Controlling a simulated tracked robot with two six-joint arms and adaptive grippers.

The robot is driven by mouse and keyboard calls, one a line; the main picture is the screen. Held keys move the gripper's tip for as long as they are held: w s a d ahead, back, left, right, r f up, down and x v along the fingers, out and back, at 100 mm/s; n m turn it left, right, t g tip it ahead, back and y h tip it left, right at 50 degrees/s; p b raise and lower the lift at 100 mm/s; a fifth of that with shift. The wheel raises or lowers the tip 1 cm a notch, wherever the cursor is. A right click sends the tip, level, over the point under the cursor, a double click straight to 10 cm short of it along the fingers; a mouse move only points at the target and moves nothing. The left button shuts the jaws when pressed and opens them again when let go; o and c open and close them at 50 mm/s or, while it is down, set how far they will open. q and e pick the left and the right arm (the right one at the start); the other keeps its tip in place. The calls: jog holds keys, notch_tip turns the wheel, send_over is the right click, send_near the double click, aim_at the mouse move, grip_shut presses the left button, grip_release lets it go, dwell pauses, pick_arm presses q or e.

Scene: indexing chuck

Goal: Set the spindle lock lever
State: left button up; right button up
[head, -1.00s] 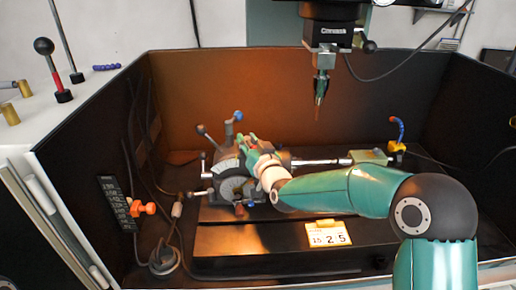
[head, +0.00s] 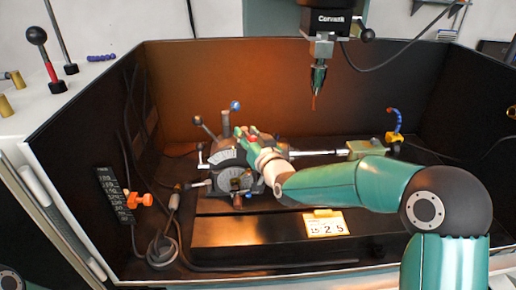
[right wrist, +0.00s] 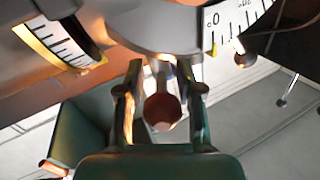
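The indexing chuck (head: 232,172), a grey unit with a white graduated dial, sits on the dark bed inside the enclosure. Several levers stick out of it: one with a blue knob (head: 235,105), one with a black knob (head: 197,119) and a pale handle at its left. I cannot tell which is the spindle lock lever. My right gripper (head: 246,133) is over the top of the chuck. In the right wrist view its fingers (right wrist: 162,100) stand apart, with a reddish-brown round lever end (right wrist: 162,112) between them. Thin gaps seem to show beside it. My left gripper is out of view.
A spindle head with a thin tool (head: 318,80) hangs behind and right of the chuck. A number plate (head: 325,224) lies on the front bed. A blue flexible hose (head: 396,122) stands at the right. An orange knob (head: 142,199) and cables are at the left wall.

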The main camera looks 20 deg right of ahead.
jog(key=s+d, duration=0.1)
jog(key=s, duration=0.9)
jog(key=shift+s+d, duration=0.15)
jog(key=shift+d, duration=0.25)
